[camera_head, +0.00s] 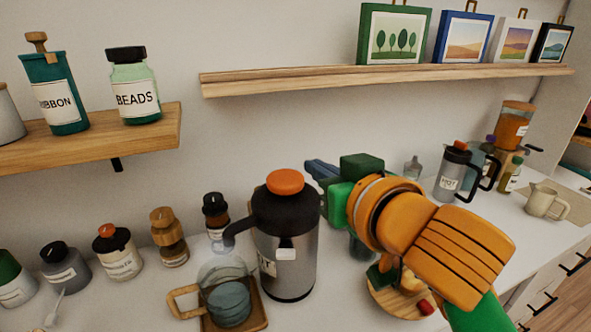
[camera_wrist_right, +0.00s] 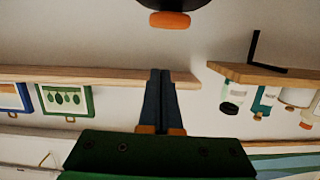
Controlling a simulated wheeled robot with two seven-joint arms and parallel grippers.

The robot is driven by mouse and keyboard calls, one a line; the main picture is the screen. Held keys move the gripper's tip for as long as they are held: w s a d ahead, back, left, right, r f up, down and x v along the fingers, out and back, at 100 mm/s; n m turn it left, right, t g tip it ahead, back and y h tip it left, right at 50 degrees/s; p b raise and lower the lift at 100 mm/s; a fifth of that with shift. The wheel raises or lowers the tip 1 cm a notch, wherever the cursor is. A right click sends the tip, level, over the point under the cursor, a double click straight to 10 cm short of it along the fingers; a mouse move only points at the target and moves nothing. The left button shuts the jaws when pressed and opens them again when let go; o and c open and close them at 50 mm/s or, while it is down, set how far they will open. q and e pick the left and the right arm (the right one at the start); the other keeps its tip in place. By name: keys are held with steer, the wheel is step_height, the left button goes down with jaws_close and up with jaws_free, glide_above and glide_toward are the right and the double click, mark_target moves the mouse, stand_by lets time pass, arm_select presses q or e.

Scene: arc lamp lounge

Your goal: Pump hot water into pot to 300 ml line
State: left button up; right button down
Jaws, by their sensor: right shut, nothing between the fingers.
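The pump flask (camera_head: 287,255) is steel with a black top, a spout to the left and an orange button (camera_head: 285,181). The button (camera_wrist_right: 170,19) also shows in the right wrist view. The glass pot (camera_head: 208,302) stands below the spout on a wooden coaster (camera_head: 259,310), handle to the left. Bluish water appears in its lower part; I cannot read a 300 ml line. My right gripper (camera_head: 311,167) is shut and empty, just right of the button, apparently apart from it. Its closed fingers (camera_wrist_right: 160,73) point toward the button in the wrist view. My left gripper is out of view.
Several jars, such as the orange-lidded one (camera_head: 118,253), stand left of the pot. A shelf with jars (camera_head: 95,145) and a picture ledge (camera_head: 390,78) hang above.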

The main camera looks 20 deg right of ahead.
steer(key=s+a+r+p, duration=0.1)
steer(key=s+a+r, duration=0.1)
steer(key=s, duration=0.1)
steer(key=p, duration=0.7)
glide_above(291, 185)
step_height(291, 185, down, 3)
steer(key=shift+s+d, duration=0.1)
steer(key=f, duration=0.3)
steer(key=shift+w+f, duration=0.1)
steer(key=shift+w, duration=0.1)
steer(key=shift+s+f, duration=0.15)
steer(key=shift+f, duration=0.3)
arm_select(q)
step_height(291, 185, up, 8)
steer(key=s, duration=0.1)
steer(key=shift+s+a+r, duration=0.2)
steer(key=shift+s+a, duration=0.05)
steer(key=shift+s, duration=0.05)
